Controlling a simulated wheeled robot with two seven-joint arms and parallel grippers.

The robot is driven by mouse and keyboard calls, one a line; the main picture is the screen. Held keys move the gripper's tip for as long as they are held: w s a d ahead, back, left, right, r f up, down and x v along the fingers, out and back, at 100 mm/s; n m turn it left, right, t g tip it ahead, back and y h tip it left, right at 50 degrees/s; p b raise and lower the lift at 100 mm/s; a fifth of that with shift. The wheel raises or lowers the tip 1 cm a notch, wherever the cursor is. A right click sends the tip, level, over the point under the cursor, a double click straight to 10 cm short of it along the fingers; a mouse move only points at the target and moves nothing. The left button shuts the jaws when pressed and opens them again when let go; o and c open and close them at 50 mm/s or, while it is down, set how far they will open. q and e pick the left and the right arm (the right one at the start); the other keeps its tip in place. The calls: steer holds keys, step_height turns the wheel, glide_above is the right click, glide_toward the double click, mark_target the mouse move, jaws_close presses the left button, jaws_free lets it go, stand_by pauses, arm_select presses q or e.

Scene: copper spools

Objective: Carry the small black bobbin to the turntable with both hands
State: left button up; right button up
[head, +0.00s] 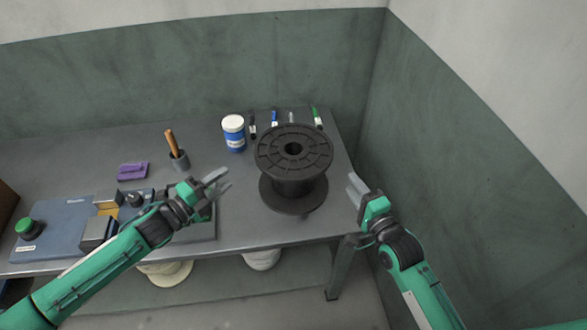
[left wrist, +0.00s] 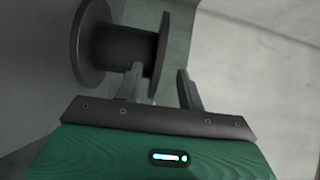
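A black bobbin (head: 293,150) with two round flanges stands upright near the right end of the table in the head view. It also shows in the left wrist view (left wrist: 121,50), beyond the fingers. My left gripper (head: 221,184) is open and empty, to the left of the bobbin with a gap between them. In the left wrist view its fingers (left wrist: 160,85) are spread apart. My right gripper (head: 356,188) is to the right of the bobbin, just off the table edge, and apart from it. Its fingers overlap in this view. I cannot make out a turntable for certain.
A blue and white jar (head: 234,133) and several markers (head: 274,119) stand behind the bobbin. Walls close in at the back and right.

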mark_target(260, 151)
arm_select(q)
steer(key=shift+a+r+m+h, duration=0.15)
steer(key=shift+m+h, duration=0.15)
steer(key=shift+m, duration=0.1)
arm_select(e)
steer(key=shift+w+r, duration=0.1)
steer(key=shift+r, duration=0.1)
